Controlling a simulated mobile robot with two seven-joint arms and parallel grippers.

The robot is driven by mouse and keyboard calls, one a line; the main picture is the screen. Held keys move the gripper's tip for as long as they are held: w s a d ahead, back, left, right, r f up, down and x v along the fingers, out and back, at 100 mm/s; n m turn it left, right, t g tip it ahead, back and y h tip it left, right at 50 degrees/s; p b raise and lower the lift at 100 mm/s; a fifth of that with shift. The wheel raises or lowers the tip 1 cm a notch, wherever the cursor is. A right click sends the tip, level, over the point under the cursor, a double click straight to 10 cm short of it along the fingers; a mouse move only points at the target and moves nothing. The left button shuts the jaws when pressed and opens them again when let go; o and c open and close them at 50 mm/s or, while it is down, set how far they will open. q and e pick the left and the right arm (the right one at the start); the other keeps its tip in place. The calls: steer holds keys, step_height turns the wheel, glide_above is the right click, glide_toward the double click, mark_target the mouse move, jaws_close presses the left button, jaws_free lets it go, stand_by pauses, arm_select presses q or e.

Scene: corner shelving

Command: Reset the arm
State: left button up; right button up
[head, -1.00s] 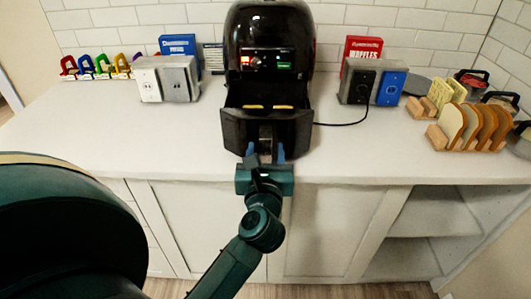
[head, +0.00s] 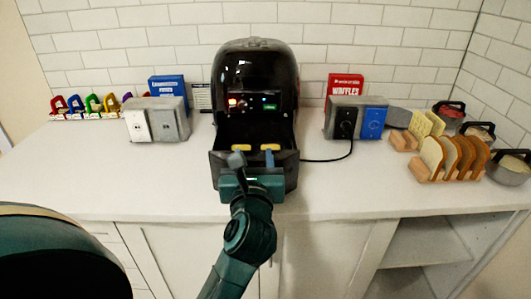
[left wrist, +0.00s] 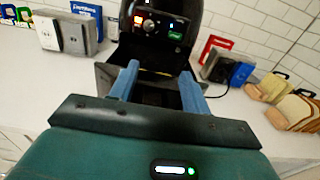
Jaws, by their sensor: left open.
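My left gripper (head: 254,170) is in front of the pulled-out drawer (head: 287,175) of a black air-fryer-like appliance (head: 258,75). In the left wrist view its two blue fingers (left wrist: 160,82) are spread apart, with nothing seen held between them. The drawer (left wrist: 105,75) lies just beyond the fingers; I cannot tell whether they touch it. Two yellow pieces (head: 269,148) show at the open drawer. My left arm comes up from the bottom of the head view. My right gripper is not in view.
Outlet boxes (head: 155,122) stand left of the appliance, and another (head: 345,118) stands right with a cord. Bread slices in a wooden rack (head: 430,174) and lidded pots (head: 508,168) are at the right. The white counter (head: 90,175) is clear at the left front.

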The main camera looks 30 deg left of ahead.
arm_select(q)
steer(key=s+d+f+m+t+h, duration=0.2)
steer(key=d+f+m+h, duration=0.35)
steer(key=m, duration=0.95)
steer(key=s+d+f+m+t+h, duration=0.3)
steer(key=d+m+h, duration=0.35)
steer(key=m, duration=0.85)
steer(key=s+f+m+g, duration=0.3)
steer(key=f+m, duration=0.2)
steer(key=f, duration=0.2)
steer(key=s+d+f+m+g, duration=0.1)
steer(key=s+f+m+g, duration=0.2)
steer(key=f, duration=0.4)
steer(key=s+f+m+g, duration=0.4)
steer(key=f+m, duration=0.3)
steer(key=shift+s+d+f+h, duration=0.25)
steer(key=shift+d+f+h, duration=0.05)
steer(key=shift+d, duration=0.05)
